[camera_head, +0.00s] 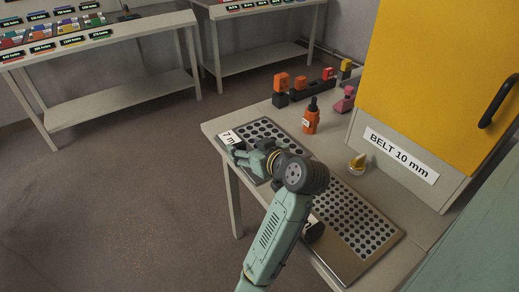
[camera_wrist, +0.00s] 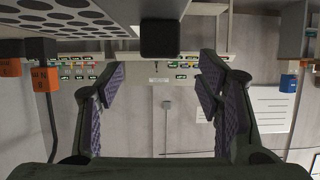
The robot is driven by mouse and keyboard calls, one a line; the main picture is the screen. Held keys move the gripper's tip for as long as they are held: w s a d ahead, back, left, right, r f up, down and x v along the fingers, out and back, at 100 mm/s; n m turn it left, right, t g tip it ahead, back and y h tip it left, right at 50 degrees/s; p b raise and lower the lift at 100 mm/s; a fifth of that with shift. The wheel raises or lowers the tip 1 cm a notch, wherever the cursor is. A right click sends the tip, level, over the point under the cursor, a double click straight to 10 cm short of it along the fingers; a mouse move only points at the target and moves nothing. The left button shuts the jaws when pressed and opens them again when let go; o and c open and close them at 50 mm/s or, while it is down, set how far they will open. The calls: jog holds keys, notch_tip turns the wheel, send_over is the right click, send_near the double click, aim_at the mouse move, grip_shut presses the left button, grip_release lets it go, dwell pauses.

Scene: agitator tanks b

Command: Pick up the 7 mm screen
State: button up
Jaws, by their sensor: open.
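The 7 mm screen (camera_head: 276,133) is a grey plate with large dark round holes. It lies at the far left end of the bench, with a white label (camera_head: 229,138) reading "7 m" at its left end, the rest covered. My gripper (camera_head: 234,151) is at the screen's left end by the label, and with my arm it hides part of the plate. In the wrist view a plate with large dark holes (camera_wrist: 62,17) shows at the upper left. There my gripper (camera_wrist: 160,100) has its fingers wide apart, with nothing visible held between them. Contact with the screen cannot be told.
A second screen with smaller holes (camera_head: 353,216) lies nearer on the bench. A yellow cabinet (camera_head: 437,75) labelled "BELT 10 mm" bounds the right. Floor (camera_head: 110,190) left of the bench is clear.

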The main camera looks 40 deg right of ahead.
aim_at(240, 146)
jog(key=b+x, duration=0.1)
jog(key=x, duration=0.1)
jog(key=b+x, duration=0.2)
jog(key=x, duration=0.1)
jog(key=shift+w+f, duration=0.15)
jog(key=shift+f, duration=0.3)
jog(key=shift+c, duration=0.2)
jog(key=shift+r, duration=0.1)
grip_shut()
